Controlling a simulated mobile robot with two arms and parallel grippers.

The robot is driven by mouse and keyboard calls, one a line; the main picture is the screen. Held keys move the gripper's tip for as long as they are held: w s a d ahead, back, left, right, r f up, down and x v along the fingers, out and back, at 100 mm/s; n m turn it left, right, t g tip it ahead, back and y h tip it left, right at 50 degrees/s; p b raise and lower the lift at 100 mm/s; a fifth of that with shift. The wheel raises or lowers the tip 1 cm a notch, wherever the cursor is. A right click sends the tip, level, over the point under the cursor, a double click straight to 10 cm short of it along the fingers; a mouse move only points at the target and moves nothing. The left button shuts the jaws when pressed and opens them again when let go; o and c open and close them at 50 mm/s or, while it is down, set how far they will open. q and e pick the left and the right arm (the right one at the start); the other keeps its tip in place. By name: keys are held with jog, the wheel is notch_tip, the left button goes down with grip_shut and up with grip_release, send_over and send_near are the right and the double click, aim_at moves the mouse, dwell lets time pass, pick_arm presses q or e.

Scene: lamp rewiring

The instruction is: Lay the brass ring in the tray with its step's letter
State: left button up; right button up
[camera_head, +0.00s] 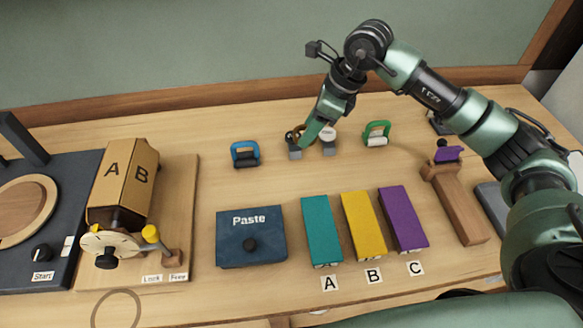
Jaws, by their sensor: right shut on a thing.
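My right gripper (302,146) reaches down at the back middle of the table. It is shut on a small brass-coloured round thing, which looks like the brass ring (291,136), beside a small grey block (295,154); the fingers partly hide it. Three long coloured trays stand nearer the front: teal (321,230) by card A (330,284), yellow (363,225) by card B (374,276), and purple (403,218) by card C (416,268). The gripper is behind the trays, apart from them. My left gripper is not in view.
A blue clamp-like piece (245,154), a white round piece (329,137) and a green one (376,134) stand along the back. A blue Paste box (251,238) is left of the trays. A cardboard box (122,180) stands farther left, a wooden stand (456,205) right.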

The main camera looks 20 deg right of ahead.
jog(key=p, duration=0.4)
send_near(302, 179)
jog(key=x, duration=0.5)
jog(key=shift+w+a+f, duration=0.15)
jog(key=shift+w+a, duration=0.05)
jog(key=shift+f, duration=0.3)
jog(key=shift+f+b, duration=0.2)
jog(key=shift+b, duration=0.15)
jog(key=o, duration=1.5)
jog(key=shift+r, duration=0.1)
